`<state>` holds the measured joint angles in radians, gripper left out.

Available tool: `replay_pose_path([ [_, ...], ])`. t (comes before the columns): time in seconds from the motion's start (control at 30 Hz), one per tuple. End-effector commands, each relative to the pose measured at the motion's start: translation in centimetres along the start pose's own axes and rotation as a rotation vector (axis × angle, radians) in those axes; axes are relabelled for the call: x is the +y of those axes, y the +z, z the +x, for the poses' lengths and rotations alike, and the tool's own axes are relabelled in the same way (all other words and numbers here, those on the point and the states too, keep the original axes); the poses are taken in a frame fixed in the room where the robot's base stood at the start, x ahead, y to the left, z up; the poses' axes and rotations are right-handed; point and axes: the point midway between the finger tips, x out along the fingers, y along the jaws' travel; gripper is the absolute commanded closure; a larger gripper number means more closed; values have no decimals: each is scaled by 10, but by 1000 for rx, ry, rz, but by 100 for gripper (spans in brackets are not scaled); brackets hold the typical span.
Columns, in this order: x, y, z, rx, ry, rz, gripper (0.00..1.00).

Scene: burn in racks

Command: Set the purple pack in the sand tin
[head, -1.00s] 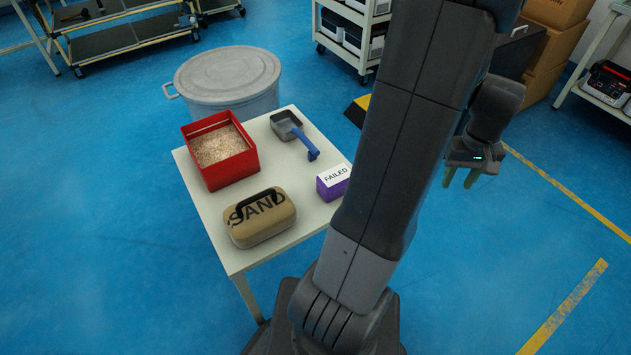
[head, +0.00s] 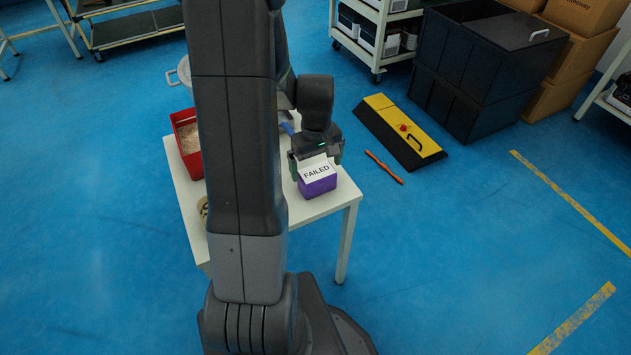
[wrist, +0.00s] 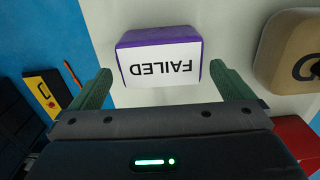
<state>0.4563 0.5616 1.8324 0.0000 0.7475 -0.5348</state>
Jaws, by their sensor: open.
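The purple pack (head: 318,187), with a white label reading FAILED, stands on the white table near its right edge. It also shows in the wrist view (wrist: 160,37). My gripper (head: 316,165) is open just above it. In the wrist view, my gripper's fingertips (wrist: 160,75) are either side of the pack's width, with a gap each side. A red open box (head: 185,142) holding sand-like grains stands on the table, partly behind my arm. A tan rounded case (head: 203,209), its SAND lettering shown earlier, is mostly hidden by my arm; its corner shows in the wrist view (wrist: 285,50).
The blue scoop handle (head: 287,128) lies behind my gripper. A grey lidded tub (head: 183,73) stands beyond the table, mostly hidden. On the floor at right are a yellow-and-black ramp (head: 400,130) and an orange bar (head: 384,167). Black crates (head: 480,60) stand behind them.

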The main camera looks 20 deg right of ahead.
Motion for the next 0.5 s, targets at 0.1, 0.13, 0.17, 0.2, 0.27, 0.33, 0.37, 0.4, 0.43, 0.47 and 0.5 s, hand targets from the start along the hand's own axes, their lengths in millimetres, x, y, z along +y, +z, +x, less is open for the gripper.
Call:
replay_pose_path([
  [0.1,0,1,8,-2,-1,0,0],
  [0.13,0,1,10,-2,-1,0,0],
  [0.17,0,2,13,-2,-1,0,0],
  [0.2,0,2,18,-2,-1,0,0],
  [0.27,0,4,28,-4,-2,0,0],
  [0.33,0,6,39,-3,-2,0,0],
  [0.37,0,6,44,-3,-2,0,0],
  [0.4,0,5,49,-3,-2,0,0],
  [0.43,0,5,52,-3,-2,0,0],
  [0.47,0,5,54,-2,-1,0,0],
  [0.5,0,5,57,-1,-1,0,0],
])
